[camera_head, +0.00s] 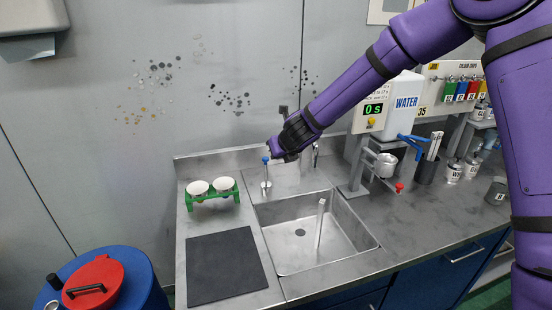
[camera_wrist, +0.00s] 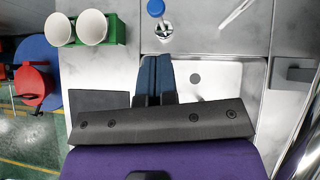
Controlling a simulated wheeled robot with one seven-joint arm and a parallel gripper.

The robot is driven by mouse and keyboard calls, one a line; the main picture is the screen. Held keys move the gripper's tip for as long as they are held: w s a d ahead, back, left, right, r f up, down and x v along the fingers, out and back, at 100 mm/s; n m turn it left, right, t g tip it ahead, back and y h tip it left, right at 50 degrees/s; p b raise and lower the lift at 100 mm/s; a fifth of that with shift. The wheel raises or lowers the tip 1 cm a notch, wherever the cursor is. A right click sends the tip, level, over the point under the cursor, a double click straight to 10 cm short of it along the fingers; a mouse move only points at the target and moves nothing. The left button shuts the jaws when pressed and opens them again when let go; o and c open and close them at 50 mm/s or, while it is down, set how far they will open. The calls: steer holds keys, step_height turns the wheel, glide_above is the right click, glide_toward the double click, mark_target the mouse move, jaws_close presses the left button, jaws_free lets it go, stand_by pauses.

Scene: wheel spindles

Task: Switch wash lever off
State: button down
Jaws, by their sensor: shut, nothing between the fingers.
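The wash lever, a thin metal stem with a blue knob (camera_head: 266,159), stands at the back left of the sink. In the wrist view its blue knob (camera_wrist: 156,8) is at the top edge, just beyond my fingertips. My gripper (camera_head: 272,148) is beside and slightly above the knob in the head view. Its two dark fingers (camera_wrist: 153,60) are together and empty in the wrist view. A small gap shows between fingers and knob in the wrist view; contact cannot be told from the head view. The sink (camera_head: 283,238) has a pale upright piece (camera_head: 320,222) in it; whether this is a spout or water is unclear.
A green rack (camera_head: 211,201) with two white cups stands left of the lever. A dark mat (camera_head: 224,267) lies in front of it. The water dispenser (camera_head: 398,105) and metal stand are to the right. A blue drum with a red lid (camera_head: 95,281) is at lower left.

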steer(key=v, duration=0.4)
steer(key=shift+w+r, duration=0.2)
steer(key=shift+r, duration=0.2)
steer(key=s+d+r+n, duration=0.5)
steer(key=s+r+n, duration=0.2)
steer(key=r+n, duration=0.15)
steer(key=s+d+r+n, duration=0.5)
steer(key=s+r+n, duration=0.2)
steer(key=n, duration=0.2)
steer(key=s+d+n+g+h, duration=0.1)
steer(key=s+d+n, duration=0.3)
steer(key=s, duration=0.4)
steer(key=s+d+r+n+g+h, duration=0.1)
steer(key=s+d+n, duration=0.4)
steer(key=s+d, duration=0.2)
steer(key=s+d+r+n+h, duration=0.1)
steer(key=s+d+n, duration=0.3)
steer(key=s, duration=0.7)
steer(key=shift+d+g+h, duration=0.4)
steer(key=shift+d, duration=0.6)
steer(key=shift+n, duration=0.25)
